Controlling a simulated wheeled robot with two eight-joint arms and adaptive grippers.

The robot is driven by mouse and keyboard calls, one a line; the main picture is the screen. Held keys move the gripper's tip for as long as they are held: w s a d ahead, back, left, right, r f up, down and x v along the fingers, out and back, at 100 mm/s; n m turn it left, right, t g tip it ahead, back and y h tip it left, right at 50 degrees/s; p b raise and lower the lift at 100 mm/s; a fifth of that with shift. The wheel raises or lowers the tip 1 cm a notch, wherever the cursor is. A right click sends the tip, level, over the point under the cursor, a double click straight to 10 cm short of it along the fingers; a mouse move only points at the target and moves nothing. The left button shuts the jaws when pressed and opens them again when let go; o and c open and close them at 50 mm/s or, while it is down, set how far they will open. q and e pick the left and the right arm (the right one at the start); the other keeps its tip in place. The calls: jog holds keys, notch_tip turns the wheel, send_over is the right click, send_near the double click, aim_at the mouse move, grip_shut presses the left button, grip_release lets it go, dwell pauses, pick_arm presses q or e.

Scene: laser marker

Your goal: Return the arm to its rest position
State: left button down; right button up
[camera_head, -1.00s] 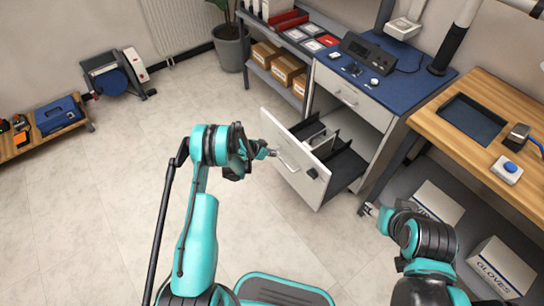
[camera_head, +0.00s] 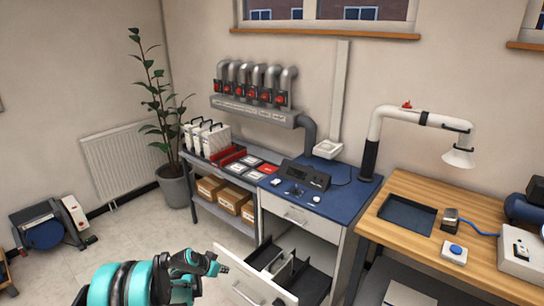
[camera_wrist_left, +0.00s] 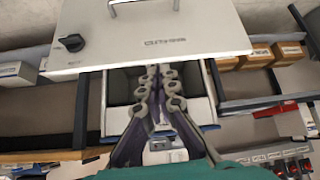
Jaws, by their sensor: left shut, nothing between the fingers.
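My left gripper (camera_head: 218,268) is low in the head view, at the upper left corner of the open drawer's white front (camera_head: 250,278). In the left wrist view its fingers (camera_wrist_left: 160,72) are closed together and empty. That view also shows the white drawer front (camera_wrist_left: 150,35) with a bar handle and a black knob (camera_wrist_left: 72,42), just beyond the fingertips. Whether the fingers touch it I cannot tell. My teal left arm (camera_head: 125,284) comes in from the bottom left. My right gripper is out of view.
The drawer stands pulled out of a cabinet under a blue worktop (camera_head: 330,208). A shelf with cardboard boxes (camera_head: 230,198) is left of it, a wooden bench (camera_head: 480,232) right. A plant (camera_head: 172,185) and a radiator (camera_head: 120,160) stand at the back left.

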pick_arm(q)
jog(key=s+d+r+n+y, duration=0.2)
jog(key=s+r+n, duration=0.1)
jog(key=s+r, duration=1.45)
jog(key=s+r+n+y, duration=0.1)
jog(key=s, duration=0.8)
jog(key=s+a+r+n+y, duration=0.1)
jog(key=s+n, duration=0.1)
jog(key=s, duration=0.7)
jog(key=shift+s+a+r+t, duration=0.2)
jog(key=shift+a+r+t, duration=0.05)
jog(key=shift+a+t, duration=0.05)
